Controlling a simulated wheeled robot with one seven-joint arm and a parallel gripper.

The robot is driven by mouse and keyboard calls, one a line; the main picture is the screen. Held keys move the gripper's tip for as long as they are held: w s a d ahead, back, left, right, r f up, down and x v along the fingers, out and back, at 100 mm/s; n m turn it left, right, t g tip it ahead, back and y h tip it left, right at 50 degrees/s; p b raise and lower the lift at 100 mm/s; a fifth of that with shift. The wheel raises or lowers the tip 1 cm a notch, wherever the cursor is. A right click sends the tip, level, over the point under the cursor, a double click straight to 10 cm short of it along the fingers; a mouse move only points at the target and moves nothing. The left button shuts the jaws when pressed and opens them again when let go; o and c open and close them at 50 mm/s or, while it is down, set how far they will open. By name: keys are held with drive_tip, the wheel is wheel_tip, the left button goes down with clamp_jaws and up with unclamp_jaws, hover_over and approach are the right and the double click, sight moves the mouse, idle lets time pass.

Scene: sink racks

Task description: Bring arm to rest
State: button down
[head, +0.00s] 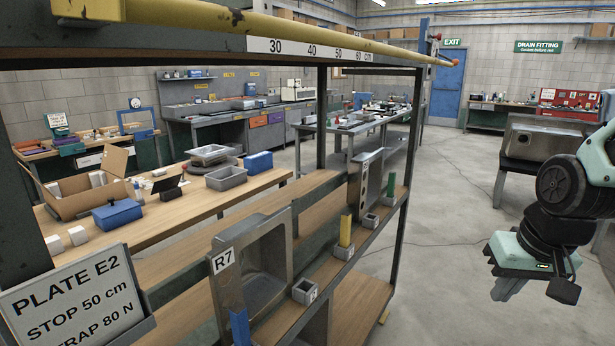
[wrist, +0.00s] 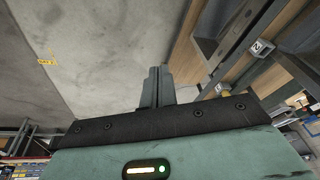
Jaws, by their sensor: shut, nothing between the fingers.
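My gripper (head: 520,262) hangs at the right of the head view, over open floor and to the right of the rack, on my folded-looking arm. In the wrist view, the two dark fingers (wrist: 157,84) stand together in the middle, shut, with nothing between them. Nothing touches the gripper in either view.
A metal rack (head: 400,220) with sinks, including one marked R7 (head: 250,265), fills the left and centre. Its shelf edge and small block holders (wrist: 260,47) show at the right of the wrist view. A dark bench (head: 548,160) stands behind my arm.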

drive_tip(key=s+f+n, duration=0.1)
drive_tip(key=s+f, duration=0.2)
drive_tip(key=s, duration=0.2)
drive_tip(key=s+a+r+n+g, duration=0.1)
drive_tip(key=s+a+n, duration=0.3)
drive_tip(key=s+a, duration=0.2)
drive_tip(key=s+a+r+n+g, duration=0.1)
drive_tip(key=s+a+n, duration=0.3)
drive_tip(key=a, duration=0.7)
drive_tip(key=s+g, duration=0.1)
drive_tip(key=s, duration=0.1)
drive_tip(key=shift+s+a+r, duration=0.15)
drive_tip(key=shift+s+a, duration=0.05)
drive_tip(key=shift+s, duration=0.15)
idle(1.0)
